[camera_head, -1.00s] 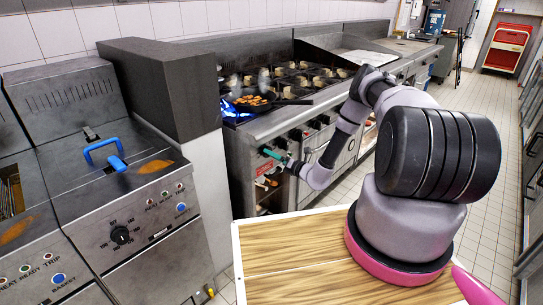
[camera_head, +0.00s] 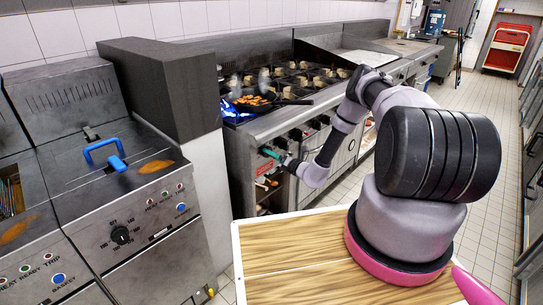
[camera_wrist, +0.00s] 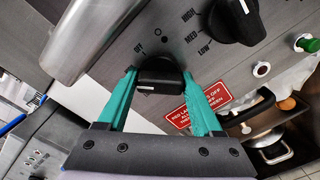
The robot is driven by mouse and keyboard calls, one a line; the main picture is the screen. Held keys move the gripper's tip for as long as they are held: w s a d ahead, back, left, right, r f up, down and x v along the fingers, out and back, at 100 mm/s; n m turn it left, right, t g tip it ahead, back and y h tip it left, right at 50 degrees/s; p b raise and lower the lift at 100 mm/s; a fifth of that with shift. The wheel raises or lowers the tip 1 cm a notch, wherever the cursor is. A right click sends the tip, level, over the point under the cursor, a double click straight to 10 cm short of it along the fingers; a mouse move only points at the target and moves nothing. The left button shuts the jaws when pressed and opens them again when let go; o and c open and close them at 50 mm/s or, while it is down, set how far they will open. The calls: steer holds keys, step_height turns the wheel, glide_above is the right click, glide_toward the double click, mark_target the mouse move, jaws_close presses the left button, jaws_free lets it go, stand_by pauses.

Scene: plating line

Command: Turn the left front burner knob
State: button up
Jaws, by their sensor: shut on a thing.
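The left front burner knob (camera_wrist: 160,76) is black and sits on the stove's metal front panel. In the wrist view my gripper (camera_wrist: 158,82) has its two teal fingers closed on either side of this knob. In the head view my gripper (camera_head: 271,153) is at the stove's left front, where the knob is hidden behind it. The burner at the left front has a blue flame (camera_head: 231,109) under a black pan (camera_head: 258,104) with browned food in it.
A second black knob (camera_wrist: 238,20) with HIGH, MED and LOW marks is to the right. A metal rail (camera_wrist: 98,35) runs close above my left finger. A red warning label (camera_wrist: 198,106) is below. A fryer (camera_head: 118,200) stands left of the stove.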

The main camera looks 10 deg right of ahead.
steer(key=m, duration=0.4)
steer(key=shift+m, duration=2.3)
steer(key=o, duration=1.3)
steer(key=v, duration=1.1)
